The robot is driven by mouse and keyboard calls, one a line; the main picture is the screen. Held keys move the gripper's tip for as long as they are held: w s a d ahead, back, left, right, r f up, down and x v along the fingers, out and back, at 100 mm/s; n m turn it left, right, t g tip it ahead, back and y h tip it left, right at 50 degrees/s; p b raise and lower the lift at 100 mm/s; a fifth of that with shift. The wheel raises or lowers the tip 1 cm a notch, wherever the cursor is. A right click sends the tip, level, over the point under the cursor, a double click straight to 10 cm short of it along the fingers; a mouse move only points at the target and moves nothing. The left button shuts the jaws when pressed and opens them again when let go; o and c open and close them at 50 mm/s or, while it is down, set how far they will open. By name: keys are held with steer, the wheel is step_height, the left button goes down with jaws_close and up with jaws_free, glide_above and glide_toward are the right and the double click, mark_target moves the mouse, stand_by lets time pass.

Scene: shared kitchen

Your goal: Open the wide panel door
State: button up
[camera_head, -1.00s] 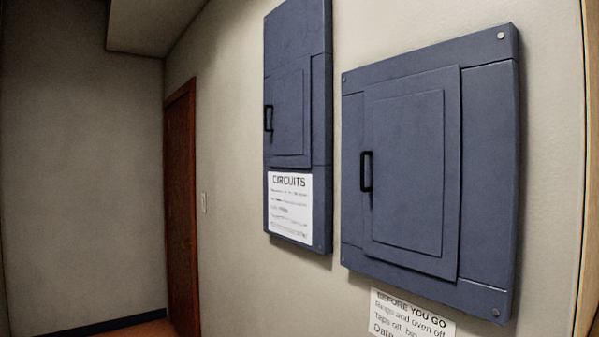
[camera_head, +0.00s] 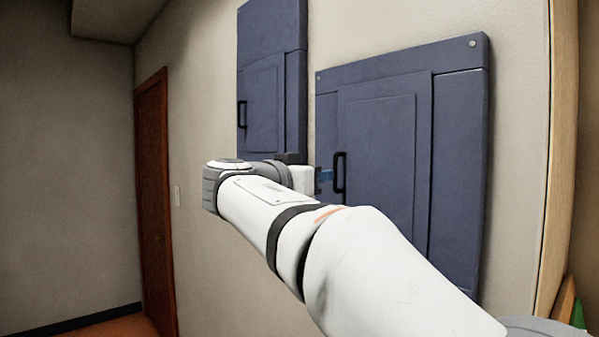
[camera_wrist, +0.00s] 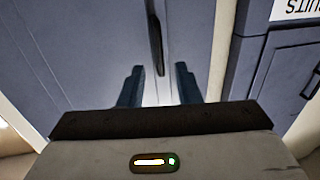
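The wide panel (camera_head: 460,130) is a dark blue-grey wall box with a closed door (camera_head: 385,130). Its black bar handle (camera_head: 340,172) is upright on the door's left side. My gripper (camera_head: 323,180) is close to the handle, on its left in the head view; my arm hides the panel's lower part. In the wrist view, which looks upside down, my gripper's two blue fingers (camera_wrist: 159,70) are apart with nothing held. The handle (camera_wrist: 156,45) appears between and just beyond the fingertips. I cannot tell whether they touch it.
A narrow blue-grey panel (camera_head: 285,60) with its own black handle (camera_head: 241,114) hangs to the left. Its white sign (camera_wrist: 293,8) shows in the wrist view. A brown door (camera_head: 153,190) stands farther left. A wooden edge (camera_head: 555,130) borders the wall at right.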

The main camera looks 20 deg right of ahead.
steer(key=p+x, duration=0.1)
steer(key=x, duration=0.5)
steer(key=shift+p, duration=0.4)
steer(key=shift+d+f, duration=0.1)
jaws_close()
